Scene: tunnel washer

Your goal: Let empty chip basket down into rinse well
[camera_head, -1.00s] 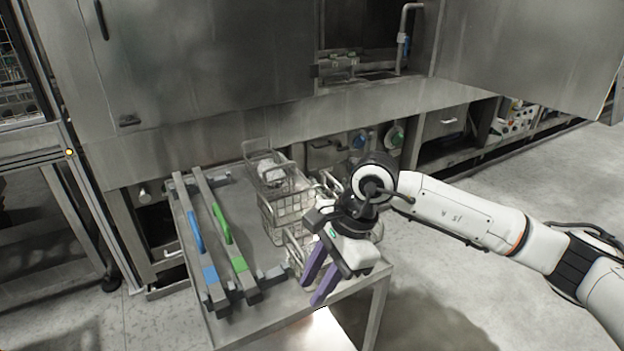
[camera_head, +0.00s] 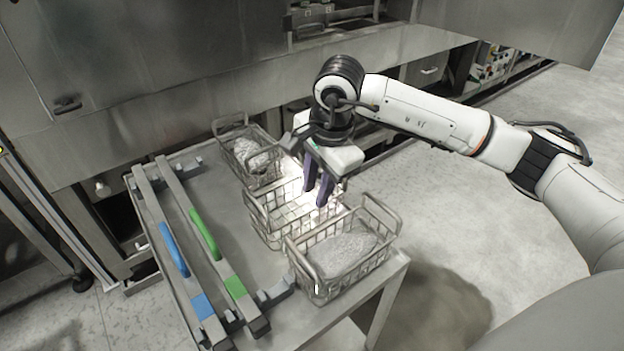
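Three wire baskets stand in a row on the metal table. The middle basket (camera_head: 273,221) looks empty, with its mesh floor brightly lit. My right gripper (camera_head: 315,197) is over the right part of this basket, its two purple fingers pointing down with a gap between them. It holds nothing that I can see; whether the fingers touch the basket cannot be told. The gripper hides part of the basket's far right side. The rinse well cannot be made out for certain; a recess (camera_head: 338,17) in the machine shows at the top edge. My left gripper is not in view.
The front basket (camera_head: 383,250) and the back basket (camera_head: 227,150) hold grey chips. Two long bars with blue and green handles lie on the left of the table (camera_head: 240,262). The steel machine front (camera_head: 150,60) rises behind. Open floor lies to the right.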

